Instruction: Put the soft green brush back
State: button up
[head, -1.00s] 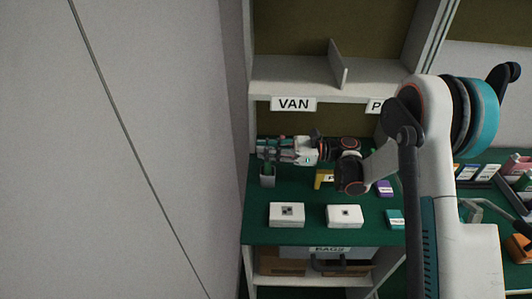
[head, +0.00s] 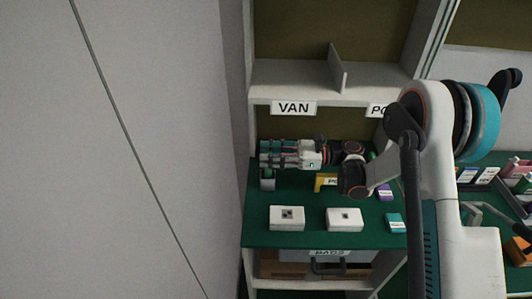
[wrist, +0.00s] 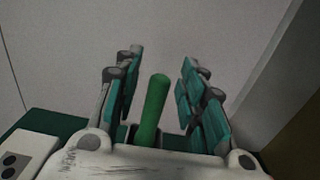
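The green brush shows in the wrist view as an upright rounded green handle (wrist: 152,110). Its lower end is hidden behind my gripper's body. In the head view a bit of green (head: 267,172) shows at the top of a small grey holder (head: 267,184) at the bench's left end, just below my fingers. My gripper (head: 272,155) lies level there, pointing left. In the wrist view my gripper (wrist: 160,88) has its teal-padded fingers apart, one on each side of the handle, with gaps showing. I cannot see bristles.
Two white boxes (head: 287,217) (head: 344,219) stand on the green bench (head: 310,240). A yellow piece (head: 322,183), a purple box (head: 384,191) and a teal box (head: 395,222) lie to the right. A shelf with a VAN sign (head: 293,108) is above. A pale wall (head: 130,150) is close on the left.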

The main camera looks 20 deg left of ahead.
jog(key=p+v, duration=0.2)
jog(key=v, duration=0.9)
jog(key=shift+p, duration=0.35)
